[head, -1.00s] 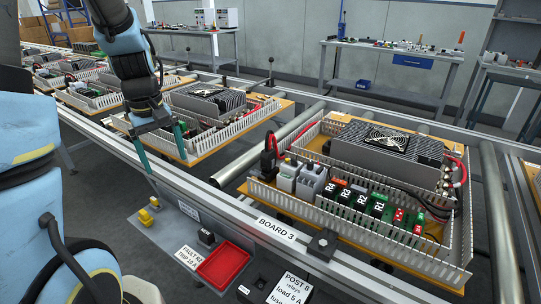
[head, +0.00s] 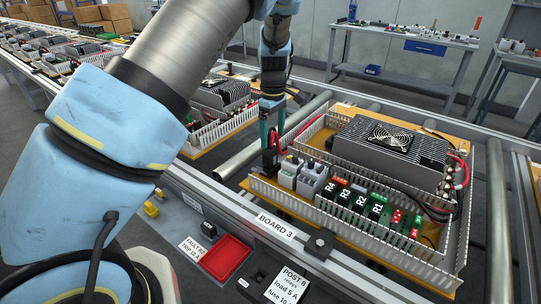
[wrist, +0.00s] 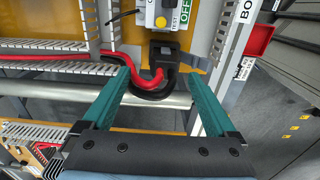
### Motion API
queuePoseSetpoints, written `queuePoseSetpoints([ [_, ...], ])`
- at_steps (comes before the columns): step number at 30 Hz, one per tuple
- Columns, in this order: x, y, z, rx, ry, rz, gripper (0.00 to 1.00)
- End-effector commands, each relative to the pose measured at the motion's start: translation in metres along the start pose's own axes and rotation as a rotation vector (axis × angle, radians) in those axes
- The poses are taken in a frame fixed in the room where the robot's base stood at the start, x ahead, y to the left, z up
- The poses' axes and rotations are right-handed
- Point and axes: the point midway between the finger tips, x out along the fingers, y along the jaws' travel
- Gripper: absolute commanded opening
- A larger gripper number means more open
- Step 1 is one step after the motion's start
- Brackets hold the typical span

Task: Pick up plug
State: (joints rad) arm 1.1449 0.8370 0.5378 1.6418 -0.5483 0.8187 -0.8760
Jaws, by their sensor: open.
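The black plug (head: 269,163) stands at the near left corner of the board marked BOARD 3. In the wrist view the plug (wrist: 165,52) shows from above, with a red and a black cable curving out of it towards me. My gripper (head: 272,142) is open, its teal fingers pointing down just above the plug in the head view. In the wrist view my gripper (wrist: 164,76) is empty, and the plug lies beyond the fingertips, roughly centred between them. The gripper partly hides the plug's top and cables in the head view.
White slotted duct walls (head: 335,220) edge the board. A grey breaker (head: 289,172) stands right beside the plug, with relays further right. A metal roller (head: 240,155) lies left of the board. A red tray (head: 226,257) sits on the front ledge.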

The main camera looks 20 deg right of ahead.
Motion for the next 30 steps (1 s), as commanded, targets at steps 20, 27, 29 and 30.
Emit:
queuePoseSetpoints([
  [20,0.063,-0.008,-0.004,-0.001,0.0,0.001,0.93],
  [27,0.063,-0.008,-0.004,0.0,0.0,0.001,0.85],
  [29,0.063,-0.008,-0.004,0.0,0.0,0.001,0.78],
  [30,0.063,-0.008,-0.004,0.0,0.0,0.001,0.73],
])
